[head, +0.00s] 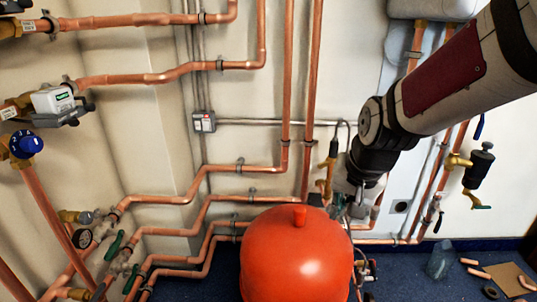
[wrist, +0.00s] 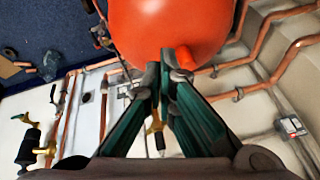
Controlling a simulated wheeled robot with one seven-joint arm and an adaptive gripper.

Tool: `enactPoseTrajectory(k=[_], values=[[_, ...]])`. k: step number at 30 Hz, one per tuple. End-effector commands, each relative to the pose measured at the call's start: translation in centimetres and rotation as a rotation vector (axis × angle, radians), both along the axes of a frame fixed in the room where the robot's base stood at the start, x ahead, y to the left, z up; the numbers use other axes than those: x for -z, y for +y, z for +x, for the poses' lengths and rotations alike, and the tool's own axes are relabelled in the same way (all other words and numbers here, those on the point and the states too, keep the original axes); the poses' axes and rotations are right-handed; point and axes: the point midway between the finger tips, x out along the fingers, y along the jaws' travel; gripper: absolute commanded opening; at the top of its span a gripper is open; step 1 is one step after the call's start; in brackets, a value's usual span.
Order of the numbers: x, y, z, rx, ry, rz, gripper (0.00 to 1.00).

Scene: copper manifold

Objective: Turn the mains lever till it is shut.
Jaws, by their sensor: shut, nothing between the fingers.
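I cannot tell for sure which handle is the mains lever. Lever handles in the head view are a blue one (head: 479,127) at the right, a small green one (head: 482,207) below a black-bodied fitting, a dark one (head: 438,222) on a nearby pipe, and green ones (head: 115,246) on the lower left pipes. My gripper (head: 356,203) is behind the red vessel's upper right edge in the head view, apart from these levers. In the wrist view its fingers (wrist: 166,72) come together, empty, in front of the red vessel.
The round red vessel (head: 297,262) fills the bottom middle. Copper pipes (head: 265,168) run along the wall. A black-bodied fitting (head: 479,166) hangs at the right. A blue dial (head: 26,145) is at the far left. Loose pieces and cardboard (head: 508,278) lie on the blue floor.

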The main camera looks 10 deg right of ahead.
Motion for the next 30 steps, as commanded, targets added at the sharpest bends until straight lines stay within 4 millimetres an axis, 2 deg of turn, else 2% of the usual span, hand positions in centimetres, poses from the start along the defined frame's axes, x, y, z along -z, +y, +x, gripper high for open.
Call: enactPoseTrajectory(k=[1,6,12,21,27,30], values=[[0.9,-1.2,1.8,0.042,-0.017,-0.010,0.00],[3.5,-5.5,7.6,0.174,-0.126,-0.063,0.00],[6.5,-11.1,12.9,0.294,-0.264,-0.162,0.00],[10.3,-18.9,17.9,0.367,-0.492,-0.349,0.00],[12.1,-22.5,19.9,0.324,-0.657,-0.470,0.00],[12.8,-23.5,20.6,0.273,-0.741,-0.520,0.00]])
